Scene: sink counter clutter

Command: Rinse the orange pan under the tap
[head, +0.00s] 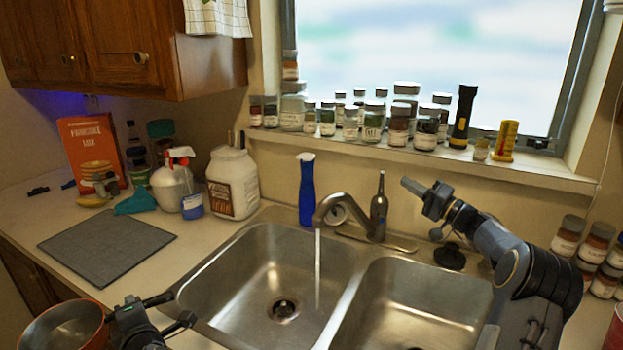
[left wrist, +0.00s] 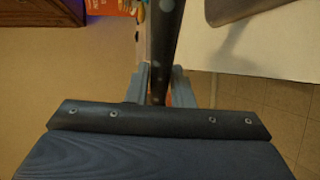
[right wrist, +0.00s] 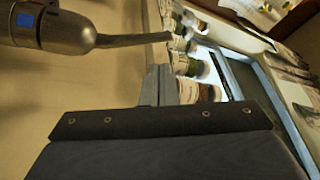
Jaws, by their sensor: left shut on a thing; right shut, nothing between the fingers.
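The orange pan (head: 62,328) is at the lower left in the head view, in front of the counter, partly cut off by the frame. My left gripper (head: 168,308) is shut on its dark handle, which shows between the fingers in the left wrist view (left wrist: 165,45). The tap (head: 345,207) stands behind the sink, and a thin water stream (head: 317,270) falls from its spout into the left basin (head: 255,275). My right gripper (head: 410,185) is shut and empty, right of the tap's upright lever (head: 380,195). The tap also shows in the right wrist view (right wrist: 75,35).
A blue bottle (head: 307,190) stands behind the left basin. A grey mat (head: 108,245), a white jug (head: 233,183) and a spray bottle (head: 172,180) occupy the left counter. Several jars line the window sill. Both basins look empty, including the right one (head: 415,310).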

